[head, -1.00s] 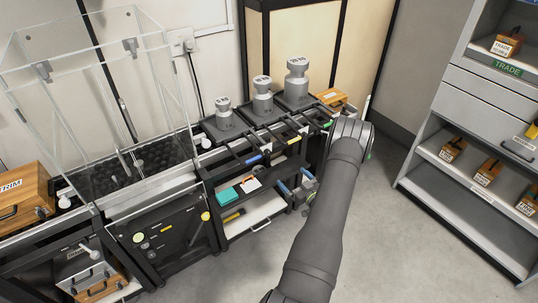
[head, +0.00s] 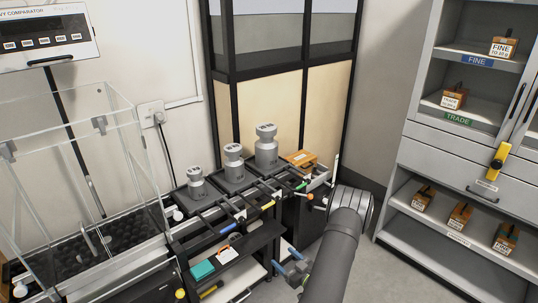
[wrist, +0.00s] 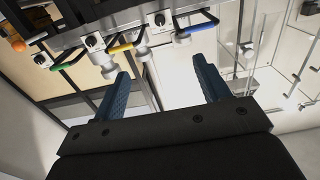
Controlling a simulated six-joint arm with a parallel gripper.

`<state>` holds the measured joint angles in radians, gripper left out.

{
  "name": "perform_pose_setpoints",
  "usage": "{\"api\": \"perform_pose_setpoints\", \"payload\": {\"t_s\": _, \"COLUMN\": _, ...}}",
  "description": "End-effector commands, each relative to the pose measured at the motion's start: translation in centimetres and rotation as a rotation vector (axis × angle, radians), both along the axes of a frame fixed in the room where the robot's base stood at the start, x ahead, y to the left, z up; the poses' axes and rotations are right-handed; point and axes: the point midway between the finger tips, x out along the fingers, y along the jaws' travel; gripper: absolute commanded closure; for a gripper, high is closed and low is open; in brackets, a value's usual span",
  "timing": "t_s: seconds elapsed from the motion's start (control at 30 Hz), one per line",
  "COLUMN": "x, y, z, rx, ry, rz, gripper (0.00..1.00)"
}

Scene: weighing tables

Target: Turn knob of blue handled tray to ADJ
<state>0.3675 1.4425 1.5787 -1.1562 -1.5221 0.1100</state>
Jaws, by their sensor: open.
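The blue handle (head: 240,215) is on the front of the leftmost of three dark trays in the head view. It shows at the top of the wrist view (wrist: 198,27), which looks upside down. In the head view my gripper (head: 290,268) is low, right of the blue handle.
The yellow handle (head: 267,205) and green handle (head: 301,185) are to the right. Grey weights (head: 234,160) stand on the trays. A glass case (head: 85,170) is at left. An orange-tipped knob (head: 310,196) is by the green handle. Shelves (head: 440,235) stand right; floor between is clear.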

Motion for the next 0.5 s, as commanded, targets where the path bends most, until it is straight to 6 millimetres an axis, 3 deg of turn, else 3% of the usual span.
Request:
{"api": "perform_pose_setpoints", "payload": {"t_s": 0.03, "x": 0.0, "y": 0.0, "z": 0.0, "rx": -0.003, "ry": -0.003, "rz": 0.0, "gripper": 0.41}}
{"api": "perform_pose_setpoints", "payload": {"t_s": 0.1, "x": 0.3, "y": 0.3, "z": 0.0, "rx": -0.025, "ry": -0.025, "rz": 0.001, "gripper": 0.53}}
{"api": "perform_pose_setpoints", "payload": {"t_s": 0.5, "x": 4.5, "y": 4.7, "z": 0.0, "rx": -0.419, "ry": -0.42, "rz": 0.003, "gripper": 0.53}}
